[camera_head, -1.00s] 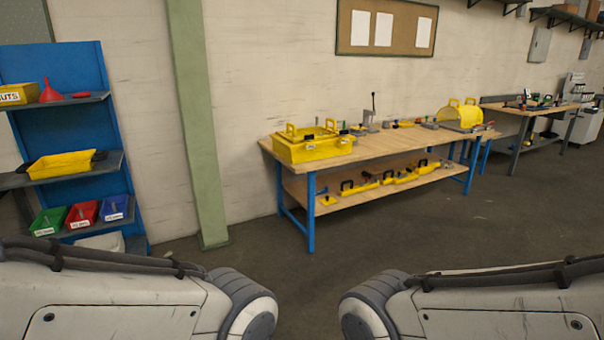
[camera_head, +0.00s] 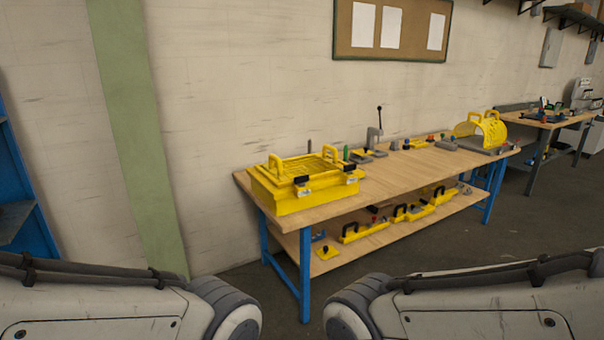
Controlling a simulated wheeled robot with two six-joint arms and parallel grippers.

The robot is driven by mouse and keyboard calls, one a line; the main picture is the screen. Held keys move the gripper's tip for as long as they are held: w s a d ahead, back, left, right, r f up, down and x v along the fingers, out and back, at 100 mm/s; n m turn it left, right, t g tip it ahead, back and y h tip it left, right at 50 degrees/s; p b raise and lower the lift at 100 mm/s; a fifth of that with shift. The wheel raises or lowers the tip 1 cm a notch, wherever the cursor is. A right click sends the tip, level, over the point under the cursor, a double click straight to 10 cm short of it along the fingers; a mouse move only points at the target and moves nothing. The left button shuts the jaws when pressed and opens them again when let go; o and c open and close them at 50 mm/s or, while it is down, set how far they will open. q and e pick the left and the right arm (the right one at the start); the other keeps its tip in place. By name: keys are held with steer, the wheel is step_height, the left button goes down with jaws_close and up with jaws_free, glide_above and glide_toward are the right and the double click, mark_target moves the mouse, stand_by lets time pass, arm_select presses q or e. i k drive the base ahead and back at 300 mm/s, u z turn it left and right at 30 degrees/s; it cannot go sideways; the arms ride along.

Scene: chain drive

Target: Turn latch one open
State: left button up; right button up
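A yellow box with a lid and two raised handles (camera_head: 292,199) stands on the left end of the wooden workbench (camera_head: 410,185). Small dark and pale fittings, which look like latches (camera_head: 303,187), show on the front of the box, with another (camera_head: 350,172) near its right corner. I cannot tell which is latch one, nor how either is turned. Parts of my two arms show at the bottom left and bottom right. Neither gripper is in view, and both arms are well short of the bench.
On the bench stand a grey lever press (camera_head: 374,140), small parts and a yellow curved guard (camera_head: 483,130). The lower shelf (camera_head: 375,236) holds yellow tools. A green pillar (camera_head: 137,140) and blue rack (camera_head: 22,190) are at left. A second bench (camera_head: 548,122) stands far right. Floor shows before the bench.

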mark_target(301, 180)
steer(key=z, duration=0.3)
steer(key=i, duration=1.1)
steer(key=z, duration=0.4)
steer(key=i, duration=0.85)
steer(key=u, duration=0.55)
steer(key=i, duration=0.75)
steer(key=u, duration=0.5)
